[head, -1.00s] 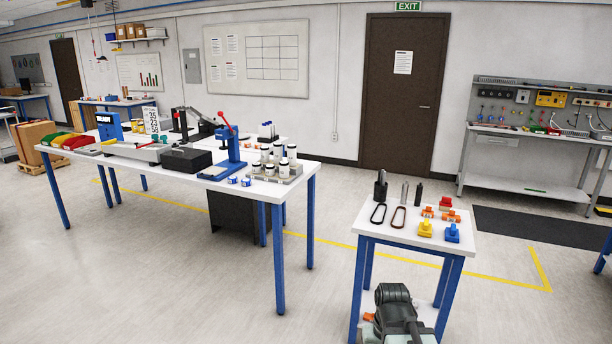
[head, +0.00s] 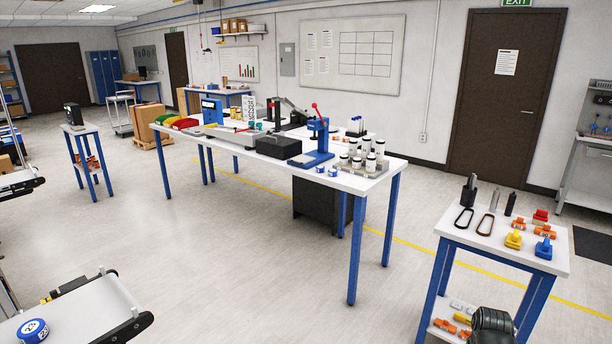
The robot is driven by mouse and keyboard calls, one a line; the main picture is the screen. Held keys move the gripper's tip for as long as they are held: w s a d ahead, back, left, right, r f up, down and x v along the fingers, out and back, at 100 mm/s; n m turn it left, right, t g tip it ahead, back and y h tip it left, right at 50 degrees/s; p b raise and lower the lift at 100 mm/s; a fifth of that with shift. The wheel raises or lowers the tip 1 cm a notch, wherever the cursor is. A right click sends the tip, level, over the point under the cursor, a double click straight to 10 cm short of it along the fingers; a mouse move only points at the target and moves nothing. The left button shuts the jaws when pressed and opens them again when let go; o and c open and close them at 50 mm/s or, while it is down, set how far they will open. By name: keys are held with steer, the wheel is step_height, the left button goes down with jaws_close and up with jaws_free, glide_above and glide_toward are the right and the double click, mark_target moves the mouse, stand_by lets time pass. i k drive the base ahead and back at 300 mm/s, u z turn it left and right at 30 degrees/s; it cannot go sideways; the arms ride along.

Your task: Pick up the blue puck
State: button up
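A blue puck (head: 33,330) with a white label on top lies on the white belt of a conveyor (head: 88,318) at the lower left of the head view. Smaller blue and white pucks (head: 333,170) stand on the long white table, near its front edge. Part of my own arm (head: 492,325) shows at the bottom right, in front of the small table. My gripper's fingers cannot be made out.
The long white table (head: 230,150) with blue legs stands in the middle, carrying a blue press (head: 318,140) and bottles. A small table (head: 450,232) with tools stands at the right. Another conveyor (head: 20,181) is at the left edge. Open floor (head: 230,270) lies between the conveyors and the long table.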

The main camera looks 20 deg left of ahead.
mark_target(320, 170)
steer(key=k, duration=1)
steer(key=u, duration=0.75)
steer(key=i, duration=1)
steer(key=z, duration=0.05)
